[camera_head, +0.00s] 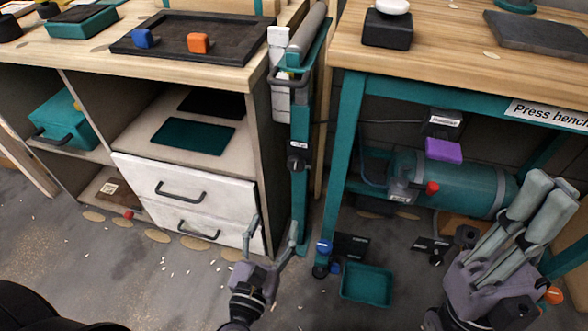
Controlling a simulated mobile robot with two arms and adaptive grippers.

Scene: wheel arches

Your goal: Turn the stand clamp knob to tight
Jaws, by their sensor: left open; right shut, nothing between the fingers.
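A teal upright stand (302,205) with a grey roller (306,30) on top stands at the right end of the wooden bench. A dark round knob (296,163) sits partway up the post, below a small white label (299,145) too small to read. I cannot tell which setting the knob is at. My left gripper (273,227) is open and empty, fingers pointing up, below the knob in the picture and apart from it. My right gripper (548,195) is shut and empty at the right, in front of the press bench.
A white drawer cabinet (180,192) is left of the stand. The press bench's teal leg (344,160) is close on its right. A teal tank (460,183) and a purple block (443,149) are under that bench. A teal tray (366,285) lies on the floor.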

